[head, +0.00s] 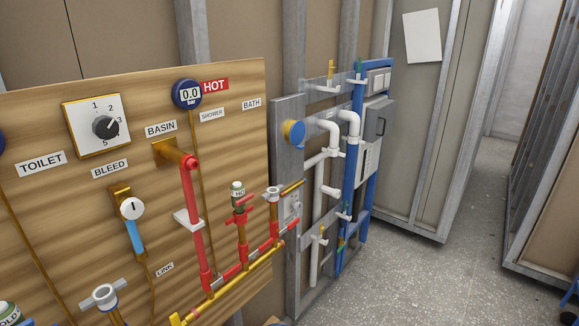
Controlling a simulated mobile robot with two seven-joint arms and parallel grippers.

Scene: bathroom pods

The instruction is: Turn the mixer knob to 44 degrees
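No label in view reads mixer, so I cannot tell which control is the mixer knob. A dark round knob (106,126) sits on a white square plate (84,116) with numbers around it, on the wooden panel at the upper left. Its pointer appears to lie near the 3. Below the BLEED label, a white round knob (131,208) with a dark mark sits above a blue pipe piece. A white and grey T-shaped handle (105,295) stands at the panel's lower left. Neither of my grippers is in view.
The wooden panel (60,240) carries red pipes (194,230), a yellow pipe (235,281) and a round gauge (187,94) reading 0.0 bar beside a HOT label. White and blue pipes (317,220) stand on a metal frame to the right. Grey floor (420,275) is clear at right.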

